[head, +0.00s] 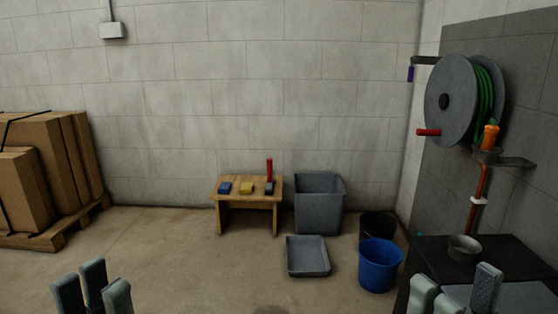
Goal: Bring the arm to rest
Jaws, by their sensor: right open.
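My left gripper (92,284) is at the bottom left, with its grey fingers pointing up and spread apart. It looks open, and I see nothing between its fingers. My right gripper (457,289) is at the bottom right, in front of the dark bench (505,262). Its fingers stand apart, open, and no object shows between them. The palms and most of both arms are below the picture edge, so the arms' full pose is hidden.
A low wooden bench (249,205) with small blocks stands by the wall. Right of it are a grey bin (319,210), grey tray (308,270), blue bucket (380,267) and black bucket. A hose reel (450,100) hangs at right. Boxes (60,165) stand left. Floor at left-centre is clear.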

